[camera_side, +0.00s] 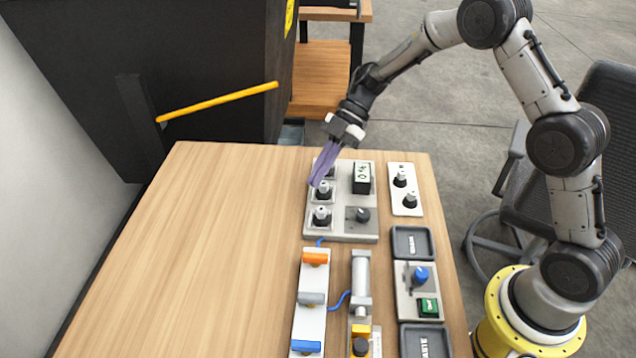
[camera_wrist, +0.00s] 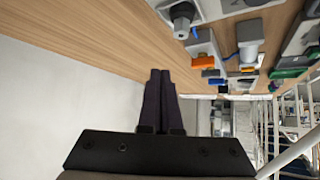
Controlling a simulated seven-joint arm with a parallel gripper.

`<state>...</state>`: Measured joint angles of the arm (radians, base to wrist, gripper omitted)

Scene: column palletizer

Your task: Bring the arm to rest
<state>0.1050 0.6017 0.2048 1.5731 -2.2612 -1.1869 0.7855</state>
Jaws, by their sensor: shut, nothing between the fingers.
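My gripper (camera_side: 322,168) has long purple fingers. In the side view it hangs tilted over the upper left part of a grey panel with knobs (camera_side: 341,229). Its fingers overlap the upper knobs in the picture, and I cannot tell whether they touch. In the wrist view my gripper (camera_wrist: 161,75) shows its two dark fingers side by side, shut and empty. The fingers partly hide the upper left corner of the panel in the side view.
Right of the panel is a white plate with two knobs (camera_side: 403,210). Below are a white strip with coloured levers (camera_side: 310,325), a grey cylinder (camera_side: 361,275), a blue-knob box (camera_side: 405,300) and dark trays (camera_side: 411,230). The left of the wooden table (camera_side: 200,250) is clear.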

